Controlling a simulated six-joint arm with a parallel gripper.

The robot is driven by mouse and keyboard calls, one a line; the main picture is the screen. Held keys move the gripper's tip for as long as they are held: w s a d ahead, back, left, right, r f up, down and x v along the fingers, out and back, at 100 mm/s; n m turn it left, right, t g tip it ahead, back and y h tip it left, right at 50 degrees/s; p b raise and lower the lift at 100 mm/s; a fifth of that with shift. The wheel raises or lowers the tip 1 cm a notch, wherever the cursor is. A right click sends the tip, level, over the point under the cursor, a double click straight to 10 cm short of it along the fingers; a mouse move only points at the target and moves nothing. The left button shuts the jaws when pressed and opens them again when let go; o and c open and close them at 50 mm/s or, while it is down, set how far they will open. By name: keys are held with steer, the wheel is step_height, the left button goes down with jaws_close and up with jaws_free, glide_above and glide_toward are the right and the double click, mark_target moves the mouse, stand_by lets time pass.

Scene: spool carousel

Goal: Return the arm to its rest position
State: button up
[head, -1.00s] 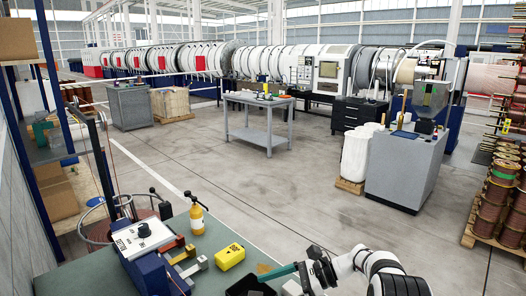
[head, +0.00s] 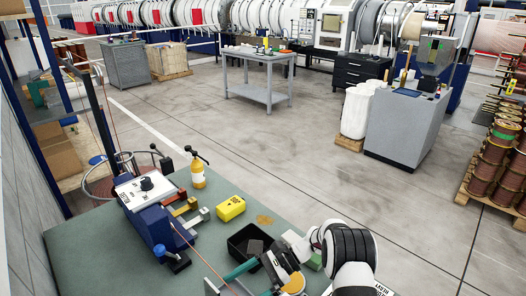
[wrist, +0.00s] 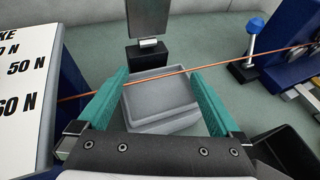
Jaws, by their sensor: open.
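My gripper (head: 250,281) is low over the green bench at the bottom of the head view. In the wrist view its two teal fingers (wrist: 160,98) stand wide apart, with nothing clamped between them. A grey, shallow, tray-like block (wrist: 160,92) shows between and beyond the fingers; I cannot tell its distance from them. A thin copper wire (wrist: 235,60) runs across the wrist view, over the grey block and past the fingers. In the head view the wire (head: 198,255) runs from the blue device toward my gripper.
The green bench (head: 90,235) holds a blue device with a white panel (head: 142,190), an orange bottle (head: 197,174), a yellow block (head: 230,208) and a black bin (head: 240,236) close to my gripper. A dark upright post (wrist: 147,20) stands ahead. The bench's left part is clear.

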steer(key=v, duration=1.4)
steer(key=shift+w, duration=0.2)
